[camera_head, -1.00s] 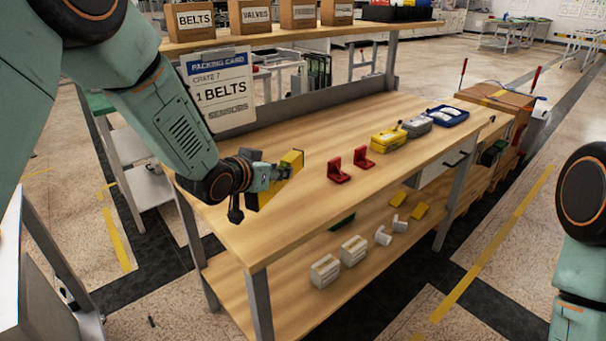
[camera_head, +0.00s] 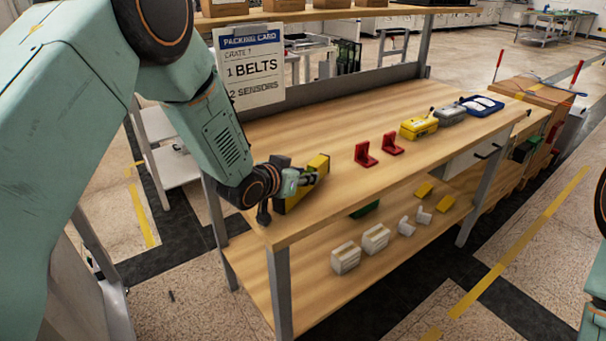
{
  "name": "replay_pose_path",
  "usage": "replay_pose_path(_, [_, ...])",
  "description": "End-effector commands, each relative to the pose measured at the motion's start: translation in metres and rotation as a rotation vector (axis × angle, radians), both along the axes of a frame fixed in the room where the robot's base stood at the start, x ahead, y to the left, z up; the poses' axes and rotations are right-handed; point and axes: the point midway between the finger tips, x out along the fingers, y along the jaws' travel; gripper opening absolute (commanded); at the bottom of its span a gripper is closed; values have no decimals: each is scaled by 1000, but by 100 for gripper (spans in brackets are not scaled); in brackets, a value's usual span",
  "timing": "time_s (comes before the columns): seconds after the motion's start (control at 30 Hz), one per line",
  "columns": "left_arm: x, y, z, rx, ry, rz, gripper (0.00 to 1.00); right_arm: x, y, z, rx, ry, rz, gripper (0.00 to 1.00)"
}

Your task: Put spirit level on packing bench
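The yellow spirit level (camera_head: 318,166) is held in my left gripper (camera_head: 304,179), with yellow parts showing on both sides of the fingers. My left gripper is shut on it, and the fingers hide its middle. The level is low over the near-left part of the packing bench (camera_head: 330,122); I cannot tell whether it touches the wooden top. My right gripper is out of view; only a bit of my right arm shows at the right edge.
Two red brackets (camera_head: 365,155), a yellow case (camera_head: 419,127), a grey case (camera_head: 450,115) and a blue tray (camera_head: 482,105) line the bench's right side. A packing card (camera_head: 250,68) hangs at the back left. The lower shelf (camera_head: 300,270) holds white blocks and yellow pieces.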

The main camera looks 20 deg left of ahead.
Motion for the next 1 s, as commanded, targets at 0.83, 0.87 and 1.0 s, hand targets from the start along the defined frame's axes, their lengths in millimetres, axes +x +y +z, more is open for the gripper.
replay_pose_path(0.83, [-28, 9, 21, -3, 1, 3, 51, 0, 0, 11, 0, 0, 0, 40])
replay_pose_path(0.87, [-33, 11, 24, -4, 1, 4, 51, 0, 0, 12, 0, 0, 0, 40])
replay_pose_path(1.0, [-57, 18, 36, -5, 1, 3, 51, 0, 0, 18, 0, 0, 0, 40])
